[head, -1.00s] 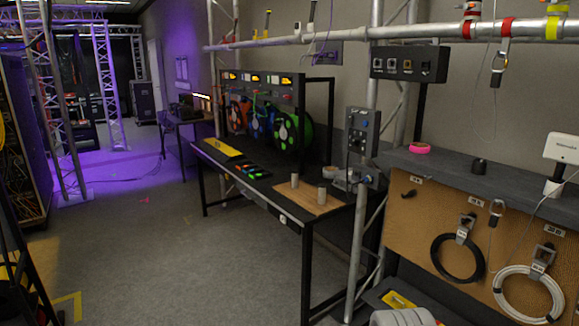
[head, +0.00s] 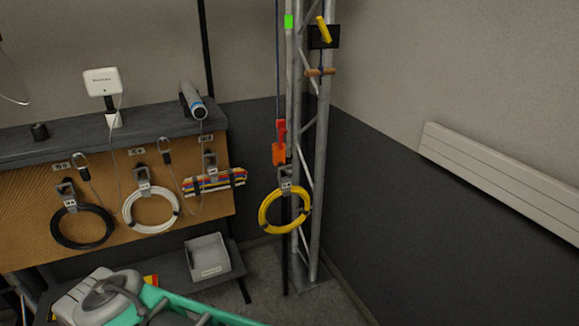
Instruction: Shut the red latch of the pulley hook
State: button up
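The pulley hook (head: 279,153) is a small red-orange piece hanging on a blue rope beside the truss post, right of centre in the head view. A red part, seemingly the latch (head: 281,130), sits at its upper end. It is too small to tell whether the latch is open or shut. A yellow cable coil (head: 262,218) hangs just below by a grey hanger (head: 286,175). I cannot tell if the hanger is joined to the red hook. My gripper's fingers do not show; grey and teal parts at the bottom left seem to be my arm.
The truss post (head: 322,150) stands in the corner, with a yellow-handled cleat (head: 324,30) high on it. A pegboard bench (head: 100,146) at left carries black and white coils. A grey bin (head: 207,257) sits low beside it. A radiator (head: 500,170) is on the right wall.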

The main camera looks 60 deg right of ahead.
aim_at(280, 124)
jog(key=z, duration=1.75)
jog(key=k, duration=0.25)
jog(key=z, duration=1.05)
jog(key=k, duration=1.1)
jog(key=z, duration=0.45)
jog(key=i, duration=1.15)
jog(key=u, duration=1.45)
jog(key=i, duration=1.1)
jog(key=u, duration=1)
